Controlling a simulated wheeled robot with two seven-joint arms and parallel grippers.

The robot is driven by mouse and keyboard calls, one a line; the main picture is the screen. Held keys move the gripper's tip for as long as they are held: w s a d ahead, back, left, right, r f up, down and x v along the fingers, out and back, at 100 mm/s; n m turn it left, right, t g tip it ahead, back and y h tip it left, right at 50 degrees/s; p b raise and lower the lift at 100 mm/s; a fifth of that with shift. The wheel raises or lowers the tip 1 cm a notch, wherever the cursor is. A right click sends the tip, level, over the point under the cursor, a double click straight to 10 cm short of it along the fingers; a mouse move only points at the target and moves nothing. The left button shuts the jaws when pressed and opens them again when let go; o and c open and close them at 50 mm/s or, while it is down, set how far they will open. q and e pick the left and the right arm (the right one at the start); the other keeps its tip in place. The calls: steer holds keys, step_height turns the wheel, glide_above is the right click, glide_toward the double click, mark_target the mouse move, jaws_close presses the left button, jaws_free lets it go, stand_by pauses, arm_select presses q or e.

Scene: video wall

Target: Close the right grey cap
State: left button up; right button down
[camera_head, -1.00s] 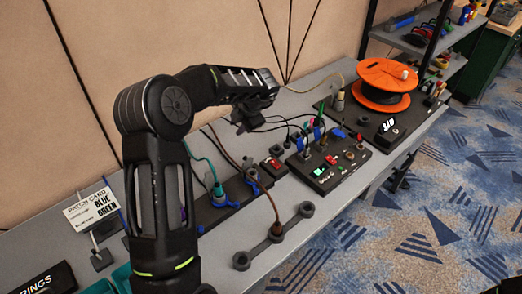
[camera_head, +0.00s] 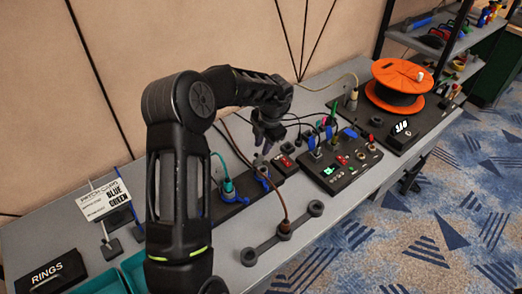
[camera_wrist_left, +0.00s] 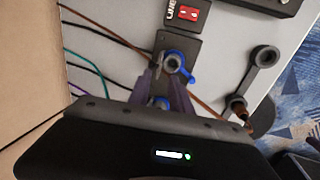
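My left gripper (camera_head: 265,143) is over the right end of the dark socket strip (camera_head: 232,205), with its fingers pointing down. It is empty. In the left wrist view its two purple-grey fingers (camera_wrist_left: 165,80) stand apart, with a blue part partly showing between them. Just beyond the fingertips is the right socket with a blue ring (camera_wrist_left: 179,62). A small grey piece beside this ring looks like the right grey cap (camera_wrist_left: 160,66), standing up off the socket. I cannot tell whether a finger touches it. The left socket (camera_head: 228,190) holds a teal plug. My right gripper is not in view.
A brown cable runs past the gripper to a three-ring holder (camera_head: 283,231) in front. A switch panel (camera_head: 340,160) with several cables stands to the right, and an orange reel (camera_head: 402,76) beyond it. A patch card (camera_head: 103,198) and teal trays are at left.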

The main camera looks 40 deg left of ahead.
arm_select(q)
steer(key=x, duration=0.4)
steer(key=shift+a+p, duration=0.1)
steer(key=shift+p, duration=0.2)
steer(key=shift+c, duration=0.6)
jaws_close()
stand_by(0.6)
